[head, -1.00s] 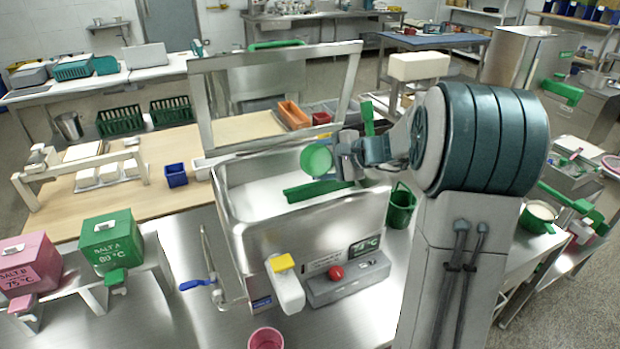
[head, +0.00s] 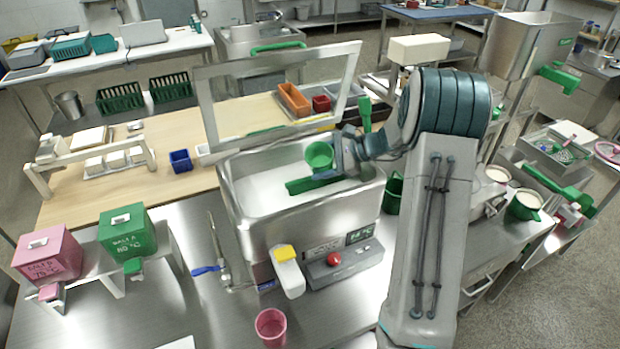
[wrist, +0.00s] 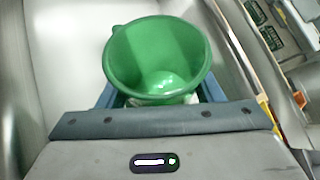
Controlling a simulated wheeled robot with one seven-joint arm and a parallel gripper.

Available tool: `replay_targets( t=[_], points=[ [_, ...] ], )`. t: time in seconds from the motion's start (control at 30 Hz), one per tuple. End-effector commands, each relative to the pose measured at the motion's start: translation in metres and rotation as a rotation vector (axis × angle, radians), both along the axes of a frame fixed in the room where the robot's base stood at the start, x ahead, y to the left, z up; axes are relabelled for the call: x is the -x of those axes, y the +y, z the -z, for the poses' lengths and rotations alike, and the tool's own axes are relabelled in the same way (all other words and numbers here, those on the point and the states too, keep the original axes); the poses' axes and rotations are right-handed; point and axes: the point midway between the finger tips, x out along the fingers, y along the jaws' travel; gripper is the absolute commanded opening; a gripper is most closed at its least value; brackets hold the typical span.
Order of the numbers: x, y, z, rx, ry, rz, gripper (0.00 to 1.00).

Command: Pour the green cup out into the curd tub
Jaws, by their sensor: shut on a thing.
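The green cup (head: 320,155) is held above the back of the open steel curd tub (head: 310,222), tilted with its mouth toward the head camera. My gripper (head: 345,155) comes from the right and is shut on the cup. In the wrist view the cup (wrist: 158,50) sits between my fingers (wrist: 160,98); its inside looks mostly empty, with a small bright patch low down that may be liquid or glare. The tub's inside shows white. No falling stream is visible.
A green bar (head: 314,184) lies across the tub's right side, under the cup. The tub's framed lid (head: 212,108) stands raised behind. A pink cup (head: 271,326) stands in front, and a green jug (head: 394,194) stands to the right.

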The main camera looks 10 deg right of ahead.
Motion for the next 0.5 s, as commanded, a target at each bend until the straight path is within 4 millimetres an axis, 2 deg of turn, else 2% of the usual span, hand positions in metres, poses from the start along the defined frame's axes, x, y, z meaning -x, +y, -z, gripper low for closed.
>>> replay_targets(
  t=[0.03, 0.5],
  points=[
    [-0.002, -0.001, -0.008, -0.01, 0.015, -0.001, 0.36],
    [-0.018, -0.011, -0.014, -0.14, 0.251, -0.008, 0.36]
  ],
)
